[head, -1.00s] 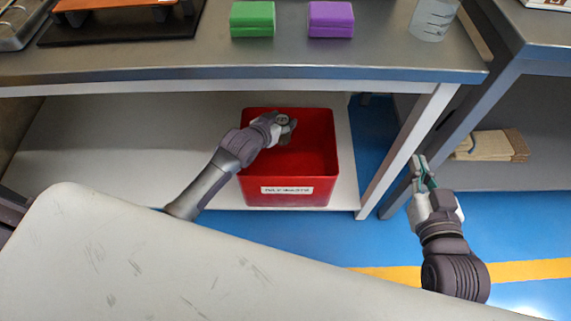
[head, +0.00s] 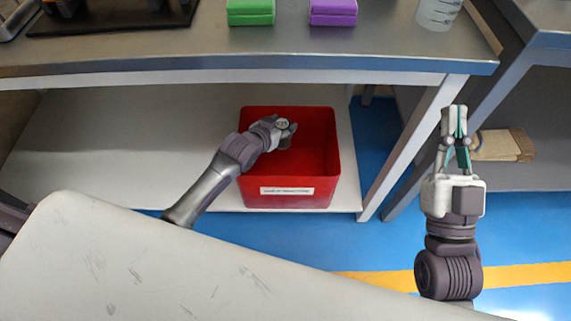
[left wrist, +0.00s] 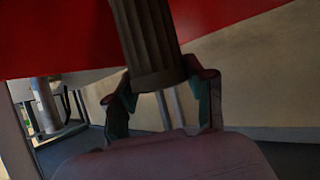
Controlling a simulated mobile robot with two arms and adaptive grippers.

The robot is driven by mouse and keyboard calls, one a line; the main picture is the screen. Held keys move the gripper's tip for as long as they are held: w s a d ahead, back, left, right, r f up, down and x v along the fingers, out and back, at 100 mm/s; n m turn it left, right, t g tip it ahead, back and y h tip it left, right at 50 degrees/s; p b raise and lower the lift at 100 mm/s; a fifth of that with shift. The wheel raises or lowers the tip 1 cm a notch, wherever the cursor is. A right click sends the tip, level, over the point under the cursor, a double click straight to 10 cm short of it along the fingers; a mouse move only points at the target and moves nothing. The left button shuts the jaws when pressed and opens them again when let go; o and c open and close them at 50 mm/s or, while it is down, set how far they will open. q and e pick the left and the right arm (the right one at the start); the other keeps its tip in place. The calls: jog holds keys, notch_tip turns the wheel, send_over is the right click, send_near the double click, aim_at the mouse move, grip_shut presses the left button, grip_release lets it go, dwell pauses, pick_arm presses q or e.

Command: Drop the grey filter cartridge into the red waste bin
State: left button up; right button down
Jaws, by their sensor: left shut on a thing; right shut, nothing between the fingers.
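The red waste bin (head: 290,196) stands on the lower shelf under the bench, with a white label on its front. My left gripper (head: 287,133) is over the bin's left part, inside its rim as seen from above. It is shut on the grey filter cartridge (head: 283,123), whose round end shows in the head view. In the left wrist view the ribbed cartridge (left wrist: 148,40) sits between the fingertips (left wrist: 160,88), with the red bin (left wrist: 50,40) behind it. My right gripper (head: 455,122) is shut and empty, to the right of the bench leg.
The bench top (head: 150,55) overhangs the bin. On it are a green box (head: 251,12), a purple box (head: 333,12) and a clear beaker (head: 438,12). A bench leg (head: 412,150) stands right of the bin.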

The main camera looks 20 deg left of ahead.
dwell(0.3)
pick_arm(q)
jog(key=o, duration=1.4)
jog(key=shift+o, duration=0.2)
jog(key=shift+f, duration=0.1)
jog(key=v, duration=1.2)
